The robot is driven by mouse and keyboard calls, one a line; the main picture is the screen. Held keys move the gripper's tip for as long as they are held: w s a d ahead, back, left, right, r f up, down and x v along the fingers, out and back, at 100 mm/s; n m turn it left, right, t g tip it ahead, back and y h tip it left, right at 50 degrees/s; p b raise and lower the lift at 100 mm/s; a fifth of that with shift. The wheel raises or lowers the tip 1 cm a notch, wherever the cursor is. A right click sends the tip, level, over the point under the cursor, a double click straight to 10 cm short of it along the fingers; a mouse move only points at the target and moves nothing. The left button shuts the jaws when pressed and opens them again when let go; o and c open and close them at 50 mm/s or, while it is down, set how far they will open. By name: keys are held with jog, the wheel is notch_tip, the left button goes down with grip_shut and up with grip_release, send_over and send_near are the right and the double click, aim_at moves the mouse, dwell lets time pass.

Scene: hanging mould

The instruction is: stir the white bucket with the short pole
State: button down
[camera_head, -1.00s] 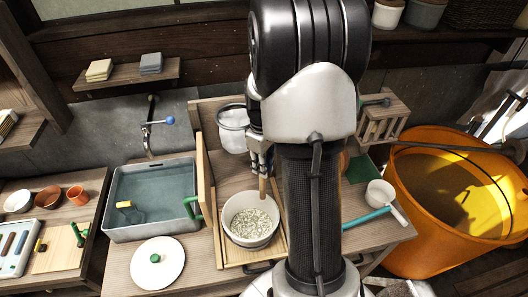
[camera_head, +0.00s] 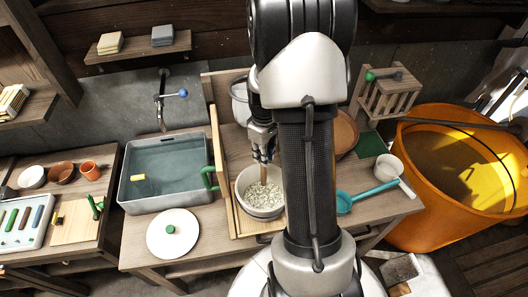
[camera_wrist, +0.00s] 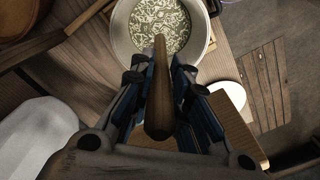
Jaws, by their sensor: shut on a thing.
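The white bucket (camera_head: 247,205) stands on a wooden board on the bench, with a pale, flecked mix in it. It also shows at the top of the wrist view (camera_wrist: 119,42). My gripper (camera_head: 263,150) is above the bucket and shut on the short pole (camera_head: 264,174), a brown wooden stick. In the wrist view the pole (camera_wrist: 159,90) runs between the fingers toward the bucket. Its lower end is over or in the mix; I cannot tell how deep it reaches. My arm hides part of the bucket's right side in the head view.
A wooden panel (camera_head: 218,165) stands between basin and bucket. A teal-handled ladle (camera_head: 368,194) and a large orange tub (camera_head: 420,215) are on the right.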

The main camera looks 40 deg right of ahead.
aim_at(264, 178)
jog(key=shift+f+b, duration=4.8)
jog(key=shift+f, duration=1.85)
